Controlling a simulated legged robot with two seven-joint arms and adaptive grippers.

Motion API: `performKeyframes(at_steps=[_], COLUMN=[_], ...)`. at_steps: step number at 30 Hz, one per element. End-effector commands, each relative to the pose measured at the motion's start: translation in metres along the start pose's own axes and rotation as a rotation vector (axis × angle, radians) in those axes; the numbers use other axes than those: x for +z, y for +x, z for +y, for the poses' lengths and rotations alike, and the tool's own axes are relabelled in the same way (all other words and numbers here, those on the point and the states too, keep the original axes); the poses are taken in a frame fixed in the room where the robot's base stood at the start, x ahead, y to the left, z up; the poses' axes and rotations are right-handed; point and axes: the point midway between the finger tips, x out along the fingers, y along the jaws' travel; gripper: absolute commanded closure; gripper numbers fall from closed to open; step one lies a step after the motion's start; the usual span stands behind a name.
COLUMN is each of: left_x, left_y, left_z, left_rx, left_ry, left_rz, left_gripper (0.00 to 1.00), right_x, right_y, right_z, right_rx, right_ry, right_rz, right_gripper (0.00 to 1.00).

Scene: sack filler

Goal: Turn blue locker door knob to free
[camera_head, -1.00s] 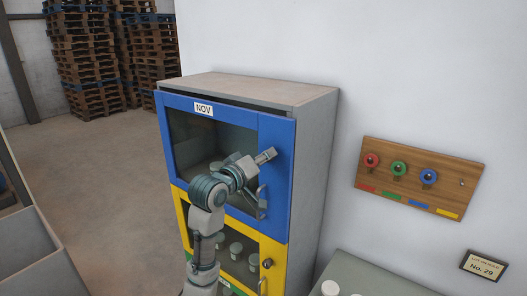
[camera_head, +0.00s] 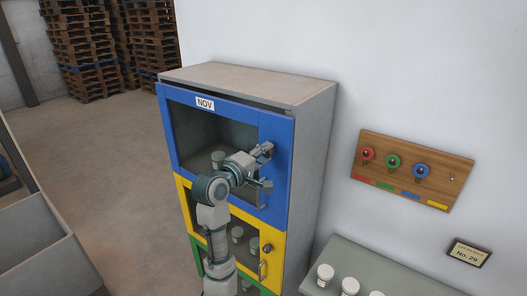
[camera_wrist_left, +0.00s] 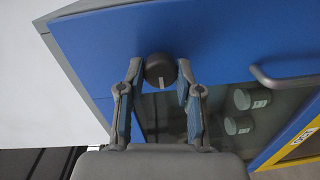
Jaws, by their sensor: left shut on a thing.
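The blue locker door (camera_head: 281,185) is the top door of the grey locker and carries a "NOV" label. In the left wrist view it fills most of the picture (camera_wrist_left: 225,40). Its round dark knob (camera_wrist_left: 158,68) has a pale mark, which points down in that view. My left gripper (camera_head: 268,168) is at the right part of the blue door, and the arm hides the knob in the head view. In the left wrist view the gripper (camera_wrist_left: 159,75) has its fingers on both sides of the knob, shut on it. My right gripper is out of view.
A curved handle (camera_wrist_left: 285,80) sits beside the knob on the blue door. Below is a yellow door (camera_head: 272,255) with its own knob. White jars (camera_head: 325,272) stand on a bench at right. A wooden board (camera_head: 412,170) with red, green and blue round pieces hangs on the wall.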

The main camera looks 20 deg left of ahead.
Motion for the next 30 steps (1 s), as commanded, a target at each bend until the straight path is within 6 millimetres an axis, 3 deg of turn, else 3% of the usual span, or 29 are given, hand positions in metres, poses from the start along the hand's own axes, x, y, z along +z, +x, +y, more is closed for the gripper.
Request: performKeyframes(at_steps=[14,15,18,30], left_x=[0.002,0.002,0.001,0.0], left_y=[0.002,0.002,0.002,-0.011], left_z=[-0.007,-0.007,-0.006,-0.001], left_rx=[-0.016,-0.016,-0.014,-0.002], left_ry=[-0.017,-0.016,-0.016,-0.013], left_rz=[-0.006,-0.006,-0.005,-0.001], left_gripper=[1.0,0.6,0.4,0.4], right_x=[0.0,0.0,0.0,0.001], right_y=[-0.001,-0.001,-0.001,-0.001], right_z=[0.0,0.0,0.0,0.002], right_rx=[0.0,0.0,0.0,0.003], right_ry=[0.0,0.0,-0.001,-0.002], right_rz=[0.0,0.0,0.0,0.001], right_gripper=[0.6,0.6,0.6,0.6])
